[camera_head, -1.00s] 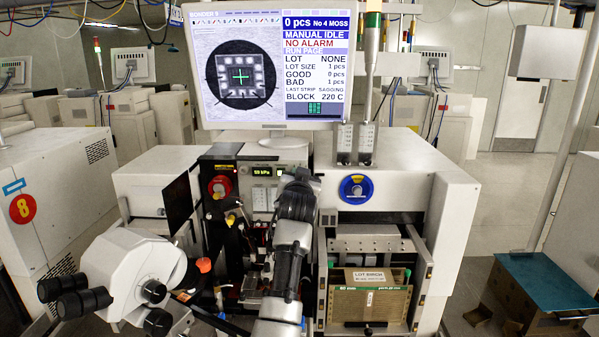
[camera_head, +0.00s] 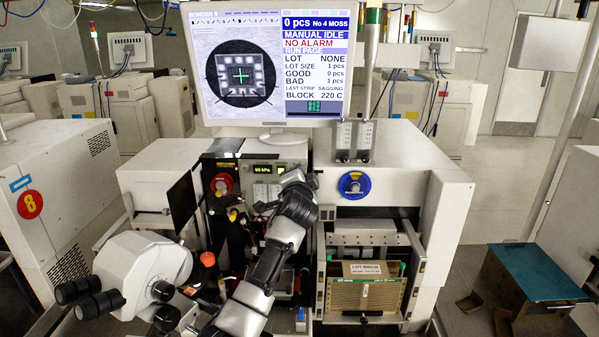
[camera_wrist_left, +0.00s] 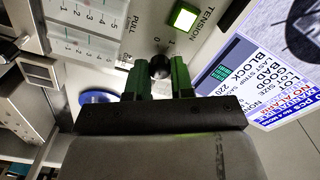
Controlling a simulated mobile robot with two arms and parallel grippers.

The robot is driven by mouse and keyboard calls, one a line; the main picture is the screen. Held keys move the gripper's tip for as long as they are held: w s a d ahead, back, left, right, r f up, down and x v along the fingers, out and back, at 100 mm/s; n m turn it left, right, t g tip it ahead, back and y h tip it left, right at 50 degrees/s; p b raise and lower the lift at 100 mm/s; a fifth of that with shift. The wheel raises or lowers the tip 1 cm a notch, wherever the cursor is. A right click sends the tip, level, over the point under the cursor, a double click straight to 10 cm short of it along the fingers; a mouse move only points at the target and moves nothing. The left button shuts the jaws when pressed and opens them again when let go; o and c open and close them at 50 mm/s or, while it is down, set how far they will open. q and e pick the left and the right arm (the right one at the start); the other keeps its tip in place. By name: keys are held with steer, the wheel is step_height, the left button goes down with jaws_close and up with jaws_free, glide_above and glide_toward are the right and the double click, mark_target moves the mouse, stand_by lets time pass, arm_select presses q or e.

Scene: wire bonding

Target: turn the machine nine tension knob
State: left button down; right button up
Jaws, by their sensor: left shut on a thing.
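The tension knob (camera_wrist_left: 159,67) is a small round black knob on the light panel, beside the printed word TENSION and a scale with 0 and 1. In the left wrist view my left gripper (camera_wrist_left: 160,78) has its two green fingers on either side of the knob, shut on it. In the head view my left arm reaches up to the front panel (camera_head: 262,190) of the middle machine, below the monitor. There the wrist hides the knob and the fingertips. My right gripper is not in view.
The monitor (camera_head: 265,65) stands above the panel. A white microscope (camera_head: 145,275) is left of my arm. A blue dial (camera_head: 354,185) and a brown lot box (camera_head: 364,292) are to the right.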

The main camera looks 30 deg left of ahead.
arm_select(q)
steer(key=shift+a+r+m, duration=0.1)
steer(key=shift+r+m, duration=0.15)
steer(key=shift+m, duration=0.15)
stand_by(0.3)
steer(key=c, duration=1.2)
jaws_free()
steer(key=shift+o, duration=1)
steer(key=shift+w+f, duration=0.1)
steer(key=shift+a+f, duration=0.1)
steer(key=shift+f, duration=0.05)
steer(key=shift+b+v, duration=1.65)
steer(key=shift+v, duration=3.7)
steer(key=shift+f, duration=0.1)
